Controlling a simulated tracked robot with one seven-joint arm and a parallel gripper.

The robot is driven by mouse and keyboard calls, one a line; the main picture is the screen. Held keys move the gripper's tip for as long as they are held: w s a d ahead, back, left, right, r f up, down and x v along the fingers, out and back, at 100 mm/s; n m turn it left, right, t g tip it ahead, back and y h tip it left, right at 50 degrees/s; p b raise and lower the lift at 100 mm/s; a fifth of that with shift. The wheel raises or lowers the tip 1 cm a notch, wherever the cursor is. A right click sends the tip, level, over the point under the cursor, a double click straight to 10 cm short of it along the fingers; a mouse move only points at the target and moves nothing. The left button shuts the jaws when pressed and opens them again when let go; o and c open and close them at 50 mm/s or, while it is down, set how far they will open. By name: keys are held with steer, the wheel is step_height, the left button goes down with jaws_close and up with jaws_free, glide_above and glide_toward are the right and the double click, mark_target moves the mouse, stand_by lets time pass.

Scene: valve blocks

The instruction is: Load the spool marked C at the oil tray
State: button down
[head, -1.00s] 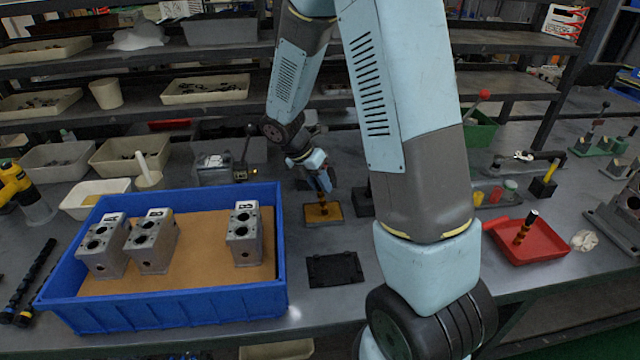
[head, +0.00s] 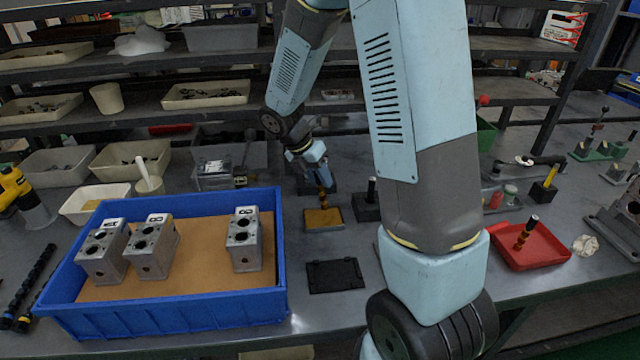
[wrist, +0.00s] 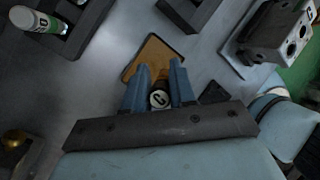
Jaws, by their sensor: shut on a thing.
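The spool marked C (wrist: 159,98) is end-on between the fingers of my gripper (wrist: 158,88) in the wrist view. In the head view my gripper (head: 318,166) is shut on this dark and orange banded spool (head: 322,196), held roughly upright. The amber oil tray (head: 323,219) lies directly below it; it also shows behind the fingers in the wrist view (wrist: 147,55). The spool's lower end appears at or just above the tray; contact cannot be told.
A blue bin (head: 180,312) at left holds three grey valve blocks; the rightmost (head: 243,240) stands apart. A black plate (head: 335,275) lies in front of the oil tray. A dark block with a peg (head: 368,205) stands beside it. A red tray (head: 545,250) with another banded spool is at right.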

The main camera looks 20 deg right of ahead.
steer(key=shift+r, duration=1.65)
